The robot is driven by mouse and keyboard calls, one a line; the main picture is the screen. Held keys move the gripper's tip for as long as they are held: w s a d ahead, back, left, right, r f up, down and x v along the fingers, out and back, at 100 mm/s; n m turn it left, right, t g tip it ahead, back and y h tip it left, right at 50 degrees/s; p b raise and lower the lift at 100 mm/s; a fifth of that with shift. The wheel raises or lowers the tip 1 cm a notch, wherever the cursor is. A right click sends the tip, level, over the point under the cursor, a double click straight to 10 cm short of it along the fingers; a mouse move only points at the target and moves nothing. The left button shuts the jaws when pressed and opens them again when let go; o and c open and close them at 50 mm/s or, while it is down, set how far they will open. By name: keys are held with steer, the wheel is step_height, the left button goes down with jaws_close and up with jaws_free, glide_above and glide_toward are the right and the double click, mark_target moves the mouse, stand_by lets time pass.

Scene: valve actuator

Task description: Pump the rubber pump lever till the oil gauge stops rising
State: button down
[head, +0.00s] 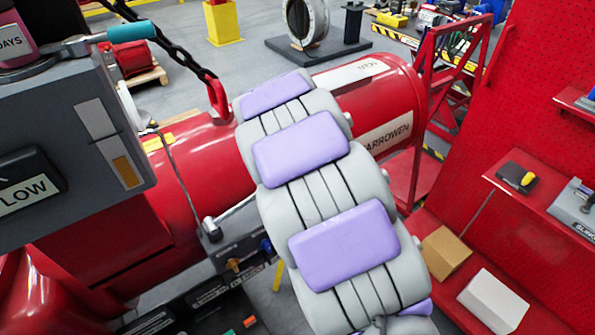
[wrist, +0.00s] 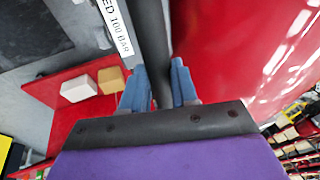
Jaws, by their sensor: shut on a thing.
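In the wrist view, my gripper (wrist: 163,88) has its two blue fingers on either side of a dark grey round bar, which looks like the rubber pump lever (wrist: 152,35). The fingers are shut on it, and the bar runs up out of the picture. In the head view my arm's padded links hide the gripper and the gripped part of the lever. A grey panel at the left carries a narrow window with an amber fill in its lower part (head: 123,171), which may be the oil gauge. Whether its level is moving cannot be told.
A large red cylinder (head: 240,150) lies behind my arm, with a chain (head: 165,40) hooked to its top. A dark box marked LOW (head: 28,185) is at the left. Red shelves (head: 540,215) with boxes stand at the right. Grey floor shows at the back.

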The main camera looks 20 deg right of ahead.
steer(key=shift+s+a+r+t+h, duration=0.1)
steer(key=shift+a+r+h, duration=0.35)
steer(key=shift+r, duration=0.4)
steer(key=shift+a+r+t+h, duration=0.1)
steer(key=shift+a+r+h, duration=0.3)
steer(key=shift+r, duration=0.5)
steer(key=shift+s+a+r+t+h, duration=0.1)
steer(key=shift+a+r+h, duration=0.3)
steer(key=shift+r, duration=0.45)
